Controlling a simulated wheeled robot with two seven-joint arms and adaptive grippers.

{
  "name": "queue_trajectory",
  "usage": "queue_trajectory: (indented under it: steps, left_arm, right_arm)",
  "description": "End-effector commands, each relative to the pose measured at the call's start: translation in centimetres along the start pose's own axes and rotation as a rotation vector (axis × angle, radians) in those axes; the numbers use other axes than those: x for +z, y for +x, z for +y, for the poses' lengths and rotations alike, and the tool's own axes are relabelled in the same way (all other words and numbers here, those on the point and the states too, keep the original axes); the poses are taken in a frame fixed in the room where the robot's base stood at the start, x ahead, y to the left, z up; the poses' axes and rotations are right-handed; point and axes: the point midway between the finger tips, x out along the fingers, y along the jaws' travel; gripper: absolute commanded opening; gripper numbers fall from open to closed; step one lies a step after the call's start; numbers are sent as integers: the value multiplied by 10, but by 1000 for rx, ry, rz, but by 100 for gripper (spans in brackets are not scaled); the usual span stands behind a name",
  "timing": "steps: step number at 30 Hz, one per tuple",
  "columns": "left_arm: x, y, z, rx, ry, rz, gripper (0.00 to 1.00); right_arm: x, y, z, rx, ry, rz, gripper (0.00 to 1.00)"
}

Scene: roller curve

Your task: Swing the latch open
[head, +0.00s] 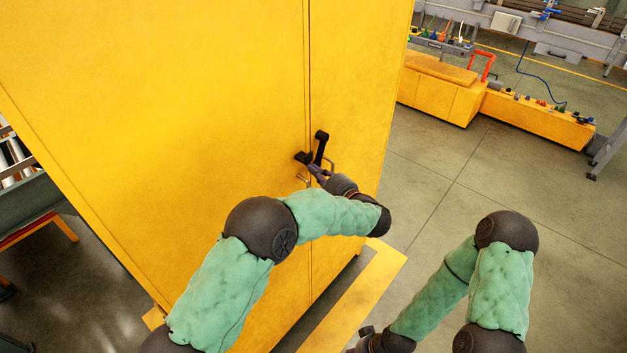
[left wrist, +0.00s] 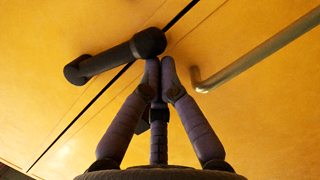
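The dark latch (head: 321,146) is a short bar on the front of the yellow cabinet (head: 210,110), near the seam between its two doors. In the left wrist view the latch (left wrist: 112,57) lies across the seam, with its thick end close to my fingertips. My left gripper (head: 312,167) is just below the latch in the head view. In the left wrist view its fingers (left wrist: 161,66) are brought together at the tips, with nothing visible between them. Whether they touch the latch is unclear. My right gripper (head: 367,338) is low at the bottom edge, partly cut off.
A metal door handle (left wrist: 250,58) is right of my left fingers, close by. Open floor (head: 440,170) lies to the right.

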Motion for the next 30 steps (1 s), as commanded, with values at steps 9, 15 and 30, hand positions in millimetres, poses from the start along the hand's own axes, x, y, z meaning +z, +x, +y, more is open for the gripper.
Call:
queue_trajectory:
  steps: [9, 15, 30]
  left_arm:
    - [11, 3, -6, 30, -115, 0, 0]
    - [13, 3, -4, 36, -143, 0, 0]
    - [13, 3, -4, 37, -147, 0, 0]
  right_arm:
    - [-1, 30, 11, 0, 0, 0, 40]
    - [-2, 34, 12, 0, 0, 0, 40]
    - [-2, 34, 12, 0, 0, 1, 40]
